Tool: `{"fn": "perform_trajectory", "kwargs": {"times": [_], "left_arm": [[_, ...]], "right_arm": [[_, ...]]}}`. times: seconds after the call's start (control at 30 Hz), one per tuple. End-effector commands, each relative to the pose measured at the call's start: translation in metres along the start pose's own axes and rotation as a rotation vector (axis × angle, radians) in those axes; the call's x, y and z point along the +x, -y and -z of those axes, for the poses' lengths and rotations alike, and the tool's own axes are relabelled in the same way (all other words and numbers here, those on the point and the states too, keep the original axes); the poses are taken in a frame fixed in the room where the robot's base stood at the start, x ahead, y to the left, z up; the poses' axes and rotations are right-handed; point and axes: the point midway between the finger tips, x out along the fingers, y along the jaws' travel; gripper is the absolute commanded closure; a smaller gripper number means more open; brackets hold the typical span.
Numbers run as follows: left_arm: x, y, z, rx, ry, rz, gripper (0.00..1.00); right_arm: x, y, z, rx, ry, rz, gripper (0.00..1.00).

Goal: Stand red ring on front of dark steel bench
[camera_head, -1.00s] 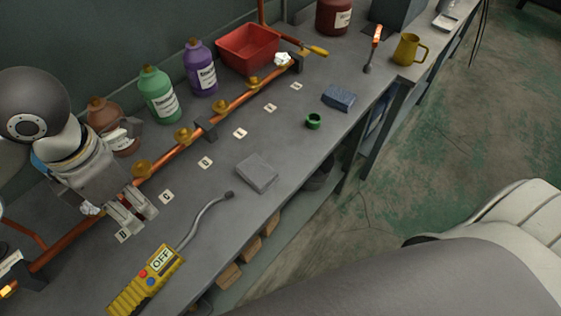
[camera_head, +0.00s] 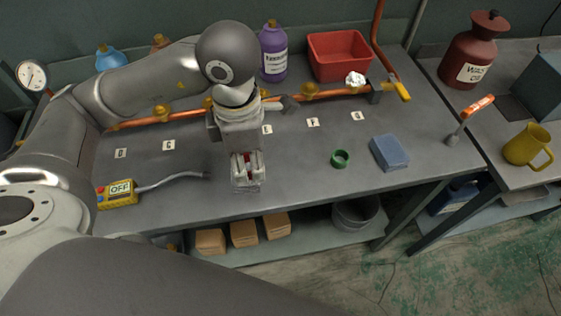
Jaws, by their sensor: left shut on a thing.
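The red ring (camera_head: 247,166) shows only as a bit of red between the fingers of my left gripper (camera_head: 247,172). The gripper is shut on it and points down near the front edge of the dark steel bench (camera_head: 305,165). The fingers hide most of the ring. I cannot tell whether the ring touches the bench or hangs above it. My right gripper is out of view.
A green ring (camera_head: 340,159) and a blue block (camera_head: 389,153) lie right of the gripper. A yellow meter (camera_head: 118,193) with a bent probe lies left. A copper pipe (camera_head: 330,92) and a red bin (camera_head: 340,56) are behind. Bench between gripper and green ring is clear.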

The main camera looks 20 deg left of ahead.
Motion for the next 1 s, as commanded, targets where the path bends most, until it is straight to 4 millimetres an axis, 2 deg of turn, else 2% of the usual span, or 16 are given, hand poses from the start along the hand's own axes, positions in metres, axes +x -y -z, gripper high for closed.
{"fn": "perform_trajectory", "kwargs": {"times": [0.27,0.37,0.5,0.7,0.87,1.0], "left_arm": [[0.026,-0.031,-0.053,-0.003,-0.002,0.007,0.75],[0.035,-0.043,-0.072,-0.001,-0.003,0.005,0.75],[0.063,-0.055,-0.090,-0.002,-0.005,0.005,0.75],[0.086,-0.066,-0.107,0.000,-0.001,0.001,0.75],[0.096,-0.070,-0.112,-0.001,-0.003,0.002,0.75],[0.115,-0.069,-0.112,-0.001,-0.005,0.004,0.75]], "right_arm": [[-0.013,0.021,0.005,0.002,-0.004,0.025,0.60],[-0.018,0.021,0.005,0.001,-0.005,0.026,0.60],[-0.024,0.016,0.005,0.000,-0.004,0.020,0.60],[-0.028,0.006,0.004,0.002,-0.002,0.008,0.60],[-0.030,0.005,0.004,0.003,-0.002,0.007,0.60],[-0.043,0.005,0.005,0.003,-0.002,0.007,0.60]]}}
